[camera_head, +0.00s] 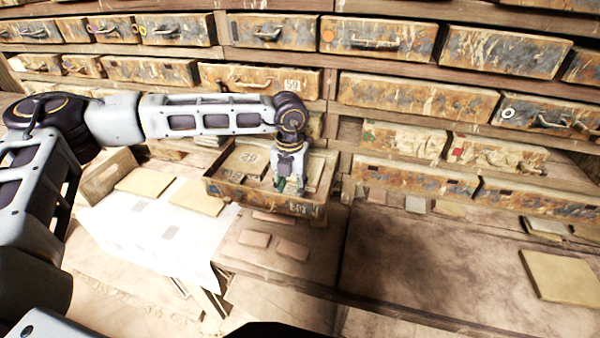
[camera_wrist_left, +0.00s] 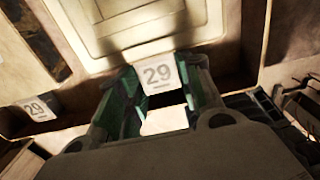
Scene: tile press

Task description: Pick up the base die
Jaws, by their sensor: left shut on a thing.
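My left gripper (camera_head: 290,187) reaches down into a pulled-out drawer (camera_head: 232,191). In the left wrist view the gripper (camera_wrist_left: 158,92) has its green-lined fingers shut on a part bearing a white tag (camera_wrist_left: 158,73) marked 29. A pale, stepped slab (camera_wrist_left: 150,22), which looks like the base die, lies just beyond the fingertips. The tagged part appears to belong to it, but the join is hidden. In the head view, flat pieces (camera_head: 245,160) lie in the drawer around the gripper. My right gripper is not in view.
A second 29 tag (camera_wrist_left: 38,108) is at the left in the wrist view. Closed drawers (camera_head: 415,97) line the rack behind. Small tiles (camera_head: 292,250) lie in front of the drawer, and a white sheet (camera_head: 160,235) is to its left. The brown worktop (camera_head: 430,265) is largely clear.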

